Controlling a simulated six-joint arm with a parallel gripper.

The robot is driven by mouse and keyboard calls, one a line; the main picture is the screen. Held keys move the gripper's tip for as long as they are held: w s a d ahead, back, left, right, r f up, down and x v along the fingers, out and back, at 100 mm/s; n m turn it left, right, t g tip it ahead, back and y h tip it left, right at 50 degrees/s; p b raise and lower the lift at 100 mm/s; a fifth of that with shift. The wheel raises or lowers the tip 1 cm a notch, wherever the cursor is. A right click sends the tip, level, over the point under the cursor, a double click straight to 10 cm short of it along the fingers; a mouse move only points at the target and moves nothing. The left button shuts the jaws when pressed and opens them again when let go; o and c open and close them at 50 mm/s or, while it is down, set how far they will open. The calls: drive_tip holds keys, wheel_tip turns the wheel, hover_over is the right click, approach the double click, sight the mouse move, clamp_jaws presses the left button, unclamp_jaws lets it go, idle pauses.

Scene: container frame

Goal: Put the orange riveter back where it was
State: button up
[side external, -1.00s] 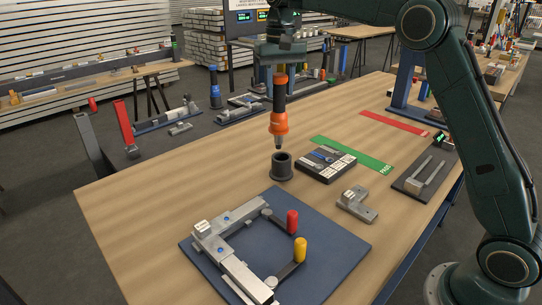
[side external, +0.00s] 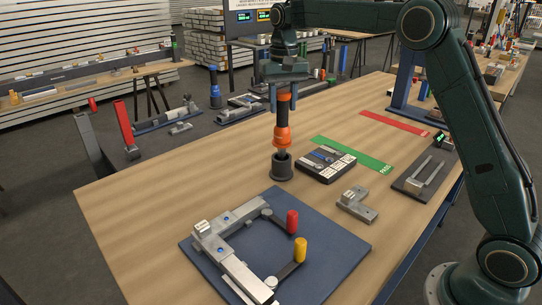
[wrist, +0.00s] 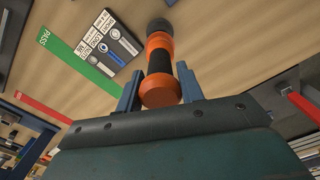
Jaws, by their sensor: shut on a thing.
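The orange riveter (side external: 282,136), with a black grip band, hangs upright from my gripper (side external: 283,98). My gripper is shut on its upper part. The riveter's nose points down into the mouth of the dark round holder (side external: 281,170) on the bench, and its tip is hidden inside. Whether it rests on the bottom cannot be seen. In the wrist view the riveter (wrist: 160,72) lies between the two blue fingers of my gripper (wrist: 158,88), with the dark holder (wrist: 160,27) beyond its far end.
A dark box of small parts (side external: 325,164) stands close right of the holder. A blue fixture plate (side external: 335,252) with clamps lies in front. A metal bracket (side external: 357,204), green strip (side external: 352,154) and red strip (side external: 394,123) lie to the right. Bench left of the holder is clear.

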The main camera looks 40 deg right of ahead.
sight(283, 116)
drive_tip(key=shift+f, duration=2.25)
drive_tip(key=o, duration=1)
drive_tip(key=shift+r, duration=0.1)
wheel_tip(283, 116, up, 12)
drive_tip(key=shift+r, duration=0.4)
drive_tip(key=shift+s, duration=0.15)
